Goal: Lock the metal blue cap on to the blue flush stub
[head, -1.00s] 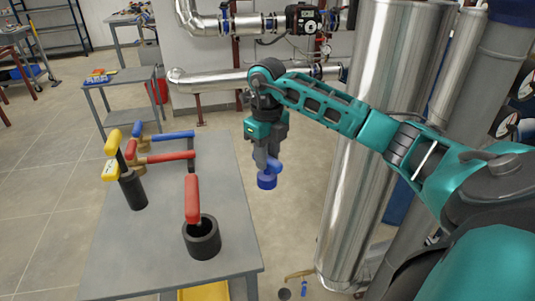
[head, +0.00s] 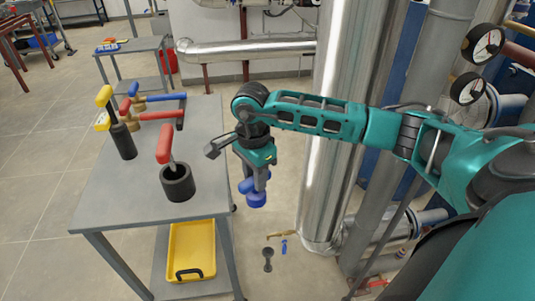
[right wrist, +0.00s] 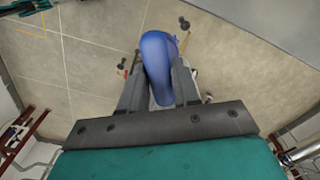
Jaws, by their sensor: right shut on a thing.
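My right gripper (head: 262,184) points down and is shut on the blue cap (head: 256,200), a round blue piece with a raised blue grip. It hangs in the air just right of the grey table. In the right wrist view the cap's blue grip (right wrist: 160,65) sits between the two fingers, above the floor. Low down, beyond the table's right side, a brass pipe (head: 283,236) carries a small blue handle (head: 284,247); this may be the blue flush stub, but it is too small to be sure. The cap is well above it and apart. My left gripper is out of view.
A thick metal column (head: 335,130) stands right of the gripper, with pressure gauges (head: 468,88) farther right.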

